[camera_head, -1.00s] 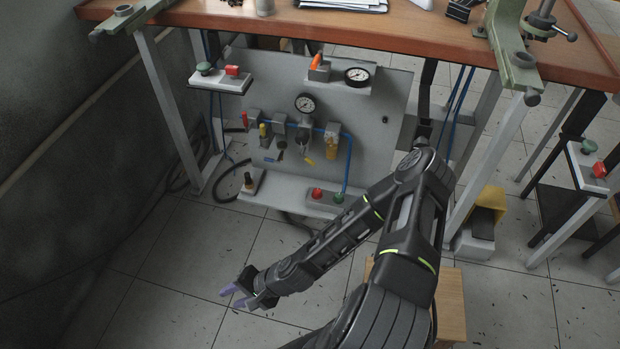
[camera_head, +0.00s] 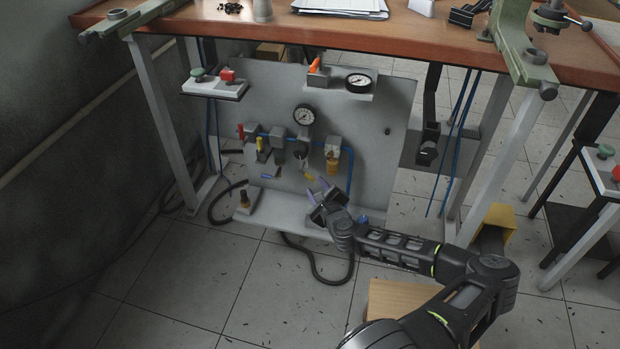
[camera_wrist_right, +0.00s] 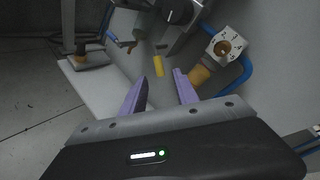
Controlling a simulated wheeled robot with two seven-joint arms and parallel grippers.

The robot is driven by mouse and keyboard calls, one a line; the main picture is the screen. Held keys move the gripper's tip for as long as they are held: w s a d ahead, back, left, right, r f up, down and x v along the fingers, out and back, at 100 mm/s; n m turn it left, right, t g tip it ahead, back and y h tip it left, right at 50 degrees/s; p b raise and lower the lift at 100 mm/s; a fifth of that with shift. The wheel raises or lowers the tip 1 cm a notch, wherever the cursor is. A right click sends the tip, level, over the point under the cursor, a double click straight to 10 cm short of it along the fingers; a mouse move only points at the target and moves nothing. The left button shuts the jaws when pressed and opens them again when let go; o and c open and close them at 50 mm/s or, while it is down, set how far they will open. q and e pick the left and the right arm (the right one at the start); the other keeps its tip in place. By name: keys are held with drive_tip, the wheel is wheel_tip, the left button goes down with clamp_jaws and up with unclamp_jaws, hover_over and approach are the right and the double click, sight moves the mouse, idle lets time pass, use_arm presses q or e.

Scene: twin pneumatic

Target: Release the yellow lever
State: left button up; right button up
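A yellow lever (camera_head: 309,177) hangs low on the grey panel, below the round gauge. In the right wrist view the yellow lever (camera_wrist_right: 158,66) shows just beyond the gap between my fingertips, apart from them. My right gripper (camera_head: 318,187) is close in front of the panel's lower part. Its two purple fingers stand apart, with nothing between them, as the right wrist view of the gripper (camera_wrist_right: 158,80) shows. Another small yellow handle (camera_head: 259,145) stands upright further left on the panel. My left gripper is not in view.
The wooden tabletop (camera_head: 420,35) overhangs above. A button box (camera_head: 215,85) hangs left. Floor at front left is clear.

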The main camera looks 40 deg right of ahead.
sight(310, 179)
drive_tip(key=b+x, duration=0.2)
drive_tip(key=x, duration=0.5)
drive_tip(key=shift+w+d+f, duration=0.1)
drive_tip(key=shift+w+f, duration=0.05)
drive_tip(key=shift+w, duration=0.25)
drive_tip(key=shift+c, duration=0.4)
clamp_jaws()
